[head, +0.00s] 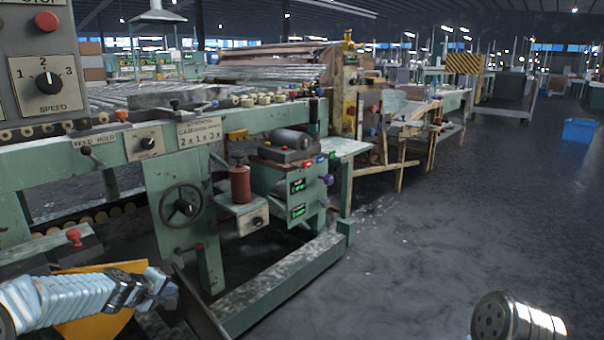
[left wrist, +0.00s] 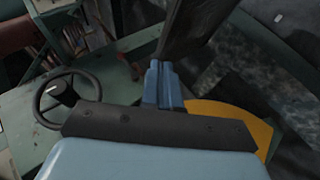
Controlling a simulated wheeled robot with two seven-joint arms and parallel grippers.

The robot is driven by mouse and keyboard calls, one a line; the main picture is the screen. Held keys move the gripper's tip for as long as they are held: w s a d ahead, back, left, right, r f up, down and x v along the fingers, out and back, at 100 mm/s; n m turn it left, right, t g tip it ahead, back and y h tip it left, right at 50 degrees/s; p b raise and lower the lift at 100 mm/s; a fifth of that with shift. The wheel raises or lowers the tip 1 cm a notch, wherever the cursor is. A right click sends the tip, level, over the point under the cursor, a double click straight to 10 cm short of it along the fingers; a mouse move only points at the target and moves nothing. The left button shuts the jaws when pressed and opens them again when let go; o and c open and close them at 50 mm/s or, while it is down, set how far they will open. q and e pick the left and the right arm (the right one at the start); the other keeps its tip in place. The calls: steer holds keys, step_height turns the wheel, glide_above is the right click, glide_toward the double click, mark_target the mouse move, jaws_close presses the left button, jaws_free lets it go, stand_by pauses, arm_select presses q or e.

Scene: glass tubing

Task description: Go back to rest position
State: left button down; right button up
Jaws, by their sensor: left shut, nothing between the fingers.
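My left gripper (head: 165,290) is at the lower left of the head view, in front of the green machine (head: 70,172). Its two blue fingers also show in the left wrist view (left wrist: 163,84), pressed together with nothing between them. In the head view a yellow panel (head: 98,322) lies behind my left arm. Only a metallic cylinder (head: 512,318) shows at the lower right; I cannot tell if it is part of my right arm, and no right gripper shows.
The machine carries a handwheel (head: 182,205), a speed knob (head: 48,83) and a red button (head: 46,21). A low green beam (head: 275,285) runs along the floor near my left gripper. The floor (head: 440,220) to the right is open, with a blue bin (head: 579,130) farther off.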

arm_select(q)
steer(key=s+d+f+m+g+h+p, duration=0.1)
steer(key=s+d+f+m+g, duration=0.1)
steer(key=s+d+f, duration=0.5)
steer(key=s+d+f+m+g+p, duration=0.25)
steer(key=s+d+f, duration=0.3)
steer(key=f, duration=0.35)
steer(key=s+d+f+m+g, duration=0.1)
steer(key=s+d+f, duration=0.1)
steer(key=s+d, duration=0.2)
steer(key=s+d+f+m+g+p, duration=0.1)
steer(key=s+d+f+m+g, duration=0.1)
steer(key=s, duration=0.9)
steer(key=s+d+f+m+g+h+p, duration=0.1)
steer(key=s+d+f+m, duration=0.1)
steer(key=s+d, duration=0.3)
steer(key=s+f, duration=0.1)
steer(key=s, duration=0.2)
steer(key=shift+d+g, duration=0.3)
steer(key=shift+g, duration=0.05)
